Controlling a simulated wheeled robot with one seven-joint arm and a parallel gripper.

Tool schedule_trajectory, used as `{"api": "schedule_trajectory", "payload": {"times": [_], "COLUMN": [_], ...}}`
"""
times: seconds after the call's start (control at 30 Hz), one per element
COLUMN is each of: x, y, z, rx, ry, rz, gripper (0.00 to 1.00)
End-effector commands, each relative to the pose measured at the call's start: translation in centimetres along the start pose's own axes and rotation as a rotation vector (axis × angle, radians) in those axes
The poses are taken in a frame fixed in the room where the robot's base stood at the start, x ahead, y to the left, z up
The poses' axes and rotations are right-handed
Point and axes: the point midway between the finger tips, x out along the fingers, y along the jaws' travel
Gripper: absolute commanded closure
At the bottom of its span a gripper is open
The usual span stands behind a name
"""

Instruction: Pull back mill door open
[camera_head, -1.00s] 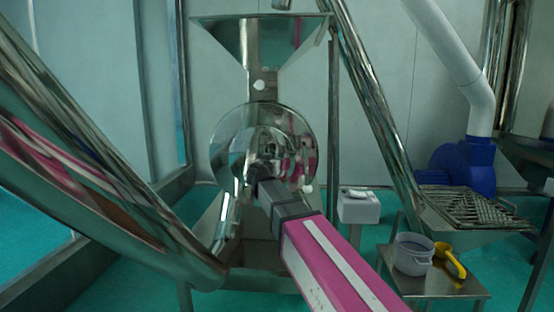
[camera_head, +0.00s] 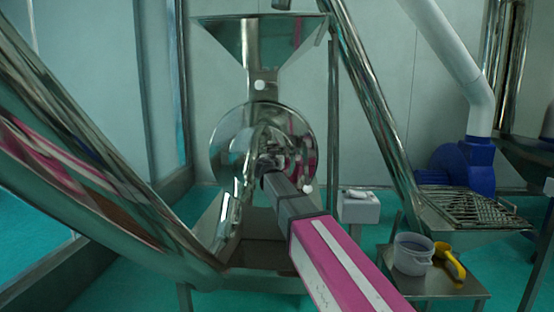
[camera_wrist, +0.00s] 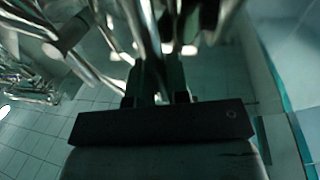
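The mill door (camera_head: 228,150) is a round, shiny metal disc on the front of the mill, below the steel hopper (camera_head: 225,38). It looks closed or nearly so; its reflections hide any gap. My gripper (camera_head: 270,163) is at the front of the disc, near its middle, and partly hides it. In the wrist view my gripper's dark fingers (camera_wrist: 157,75) reach in among bright, blurred metal parts (camera_wrist: 150,25). I cannot tell whether the fingers are shut on a metal part or only beside it.
A large steel tube (camera_head: 90,190) slants across the left. Another steel tube (camera_head: 370,100) slants down right of the mill. A small white box (camera_head: 360,208) stands right of the door. A low table (camera_head: 450,285) at the lower right holds a grey bucket (camera_head: 412,255) and a yellow scoop (camera_head: 450,262).

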Motion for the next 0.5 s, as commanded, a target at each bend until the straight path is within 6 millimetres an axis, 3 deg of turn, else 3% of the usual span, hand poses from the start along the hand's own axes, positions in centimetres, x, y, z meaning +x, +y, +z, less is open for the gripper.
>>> {"api": "schedule_trajectory", "payload": {"times": [0.27, 0.5], "x": [-1.1, -4.7], "y": [-0.1, -0.7], "z": [0.0, 0.0], "rx": [-0.001, -0.001], "ry": [0.0, 0.0], "rz": [0.035, 0.167], "gripper": [1.0, 1.0]}}
